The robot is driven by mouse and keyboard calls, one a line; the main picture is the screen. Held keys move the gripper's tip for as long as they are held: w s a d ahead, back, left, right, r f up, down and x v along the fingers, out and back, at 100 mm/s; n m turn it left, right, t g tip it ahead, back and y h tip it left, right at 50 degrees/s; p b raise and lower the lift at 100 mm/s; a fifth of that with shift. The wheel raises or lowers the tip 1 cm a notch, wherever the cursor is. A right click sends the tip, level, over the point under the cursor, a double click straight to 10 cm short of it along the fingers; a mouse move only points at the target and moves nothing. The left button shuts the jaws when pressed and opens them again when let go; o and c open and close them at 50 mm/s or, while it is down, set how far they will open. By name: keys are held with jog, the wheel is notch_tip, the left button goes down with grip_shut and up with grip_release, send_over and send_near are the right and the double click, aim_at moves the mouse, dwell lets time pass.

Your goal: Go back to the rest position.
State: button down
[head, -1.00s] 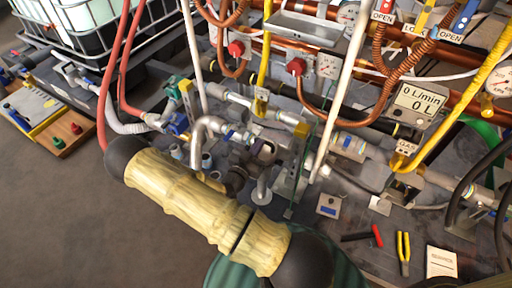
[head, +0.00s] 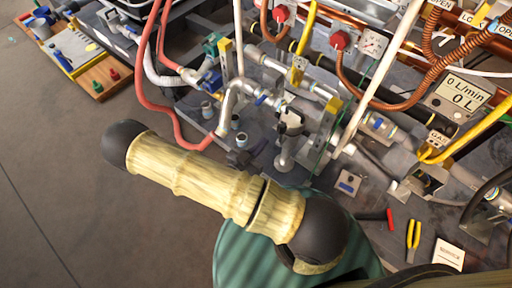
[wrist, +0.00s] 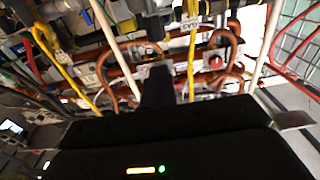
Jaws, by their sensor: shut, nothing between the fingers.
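My gripper (wrist: 158,78) shows in the wrist view as a dark finger shape above the wide black gripper body. It is shut and holds nothing. Pipes, hoses and valves lie beyond it, and it looks apart from them. In the head view my arm, with pale bamboo-like links and black joints, crosses the lower middle in front of the pipe bench. My gripper cannot be made out there.
The pipe bench holds a flow display (head: 460,93), a red hose (head: 157,100), yellow-handled pliers (head: 413,238) and a white card (head: 448,254). A wooden board (head: 97,75) lies at upper left. Bare grey floor (head: 60,180) is free at left.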

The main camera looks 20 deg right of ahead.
jog(key=shift+v, duration=1.15)
